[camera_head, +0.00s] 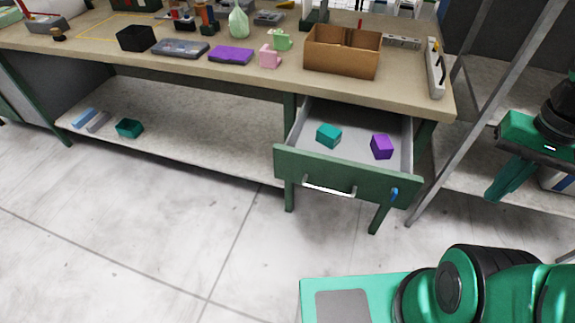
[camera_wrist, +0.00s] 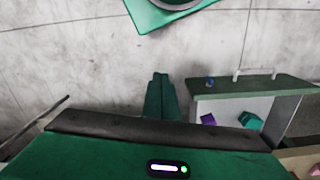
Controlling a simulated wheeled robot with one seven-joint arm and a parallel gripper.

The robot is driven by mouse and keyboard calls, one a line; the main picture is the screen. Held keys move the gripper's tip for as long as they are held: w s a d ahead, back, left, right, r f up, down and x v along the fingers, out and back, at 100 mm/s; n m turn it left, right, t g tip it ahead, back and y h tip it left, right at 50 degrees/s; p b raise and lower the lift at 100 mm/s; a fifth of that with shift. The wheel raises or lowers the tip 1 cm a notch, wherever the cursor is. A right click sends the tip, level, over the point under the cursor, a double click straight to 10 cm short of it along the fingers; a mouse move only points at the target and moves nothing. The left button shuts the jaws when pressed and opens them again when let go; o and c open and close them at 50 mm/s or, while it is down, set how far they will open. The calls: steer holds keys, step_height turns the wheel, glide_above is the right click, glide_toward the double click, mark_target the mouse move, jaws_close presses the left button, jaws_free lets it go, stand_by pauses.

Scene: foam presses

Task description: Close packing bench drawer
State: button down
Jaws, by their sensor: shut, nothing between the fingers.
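The packing bench drawer (camera_head: 350,180) is pulled open below the right end of the bench. Its green front has a pale bar handle (camera_head: 330,190) and a small blue piece (camera_head: 394,194) near its right end. Inside lie a teal block (camera_head: 328,135) and a purple block (camera_head: 382,146). My gripper (camera_head: 496,198) is at the right of the head view, apart from the drawer, with its fingers pointing down. In the wrist view my gripper (camera_wrist: 160,77) shows its fingers together and empty. There the open drawer (camera_wrist: 265,84) appears upside down, to the right of the fingers.
A lower shelf (camera_head: 190,130) carries a few small boxes. A grey slanted post (camera_head: 480,120) stands between drawer and gripper in the picture. The floor before the drawer is clear.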

steer(key=w+a+n+h, duration=0.2)
steer(key=w+a+n, duration=0.4)
steer(key=w+n, duration=0.4)
steer(key=n+t, duration=0.4)
steer(key=n, duration=2.4)
glide_toward(289, 169)
steer(key=s+a+r, duration=0.1)
steer(key=s+r, duration=0.2)
steer(key=s, duration=0.3)
steer(key=shift+w+d+f, duration=0.4)
steer(key=shift+w+f, duration=0.75)
steer(key=shift+f, duration=0.4)
steer(key=shift+w+d+f, duration=0.4)
steer(key=shift+w+f, duration=0.75)
steer(key=shift+f, duration=0.4)
steer(key=shift+w+d+f, duration=0.35)
steer(key=shift+w+f, duration=0.75)
steer(key=shift+f, duration=0.4)
